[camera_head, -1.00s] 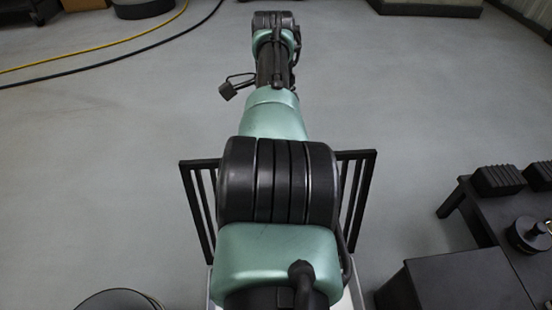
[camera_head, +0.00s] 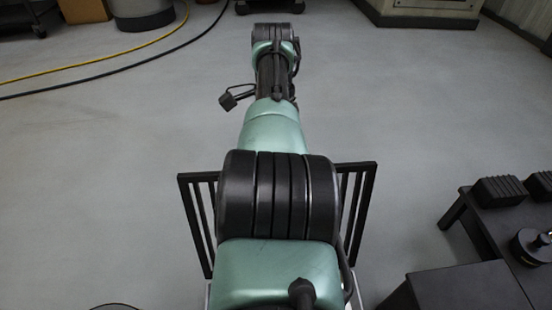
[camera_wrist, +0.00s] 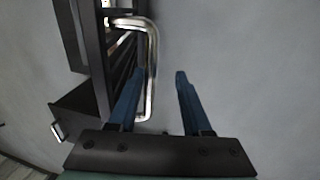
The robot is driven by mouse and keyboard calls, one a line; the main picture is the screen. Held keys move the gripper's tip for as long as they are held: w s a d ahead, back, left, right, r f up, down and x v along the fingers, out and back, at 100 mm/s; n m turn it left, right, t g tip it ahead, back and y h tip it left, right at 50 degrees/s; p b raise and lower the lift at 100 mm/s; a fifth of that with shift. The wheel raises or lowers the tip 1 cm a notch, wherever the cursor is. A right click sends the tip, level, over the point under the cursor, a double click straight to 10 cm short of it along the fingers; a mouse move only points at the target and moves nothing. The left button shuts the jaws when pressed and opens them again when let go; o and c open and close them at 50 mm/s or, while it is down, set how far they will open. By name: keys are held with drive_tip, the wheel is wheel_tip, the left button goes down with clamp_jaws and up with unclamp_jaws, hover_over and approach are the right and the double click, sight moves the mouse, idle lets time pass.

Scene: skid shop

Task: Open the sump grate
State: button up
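A dark slatted panel, which looks like the sump grate (camera_head: 196,225), shows on both sides of my arm in the head view; its middle is hidden. In the wrist view dark bars (camera_wrist: 92,50) stand at the left, with a shiny metal U-shaped handle (camera_wrist: 152,70). My gripper (camera_wrist: 160,73) has two blue fingers spread apart. The handle's long bar runs close beside the left fingertip, on its inner side in the picture. I cannot tell whether it lies between the fingers in depth or whether they touch. My gripper is hidden in the head view.
A dark table (camera_head: 492,232) with dark blocks (camera_head: 500,190) and a round black object stands at the right, with a dark box (camera_head: 470,290) in front. Yellow and black hoses (camera_head: 120,55) lie on the far left floor.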

drive_tip(key=shift+r, duration=0.15)
drive_tip(key=s+p+v, duration=0.2)
drive_tip(key=p+v, duration=0.6)
drive_tip(key=v, duration=0.1)
drive_tip(key=shift+r, duration=0.45)
drive_tip(key=shift+d, duration=0.1)
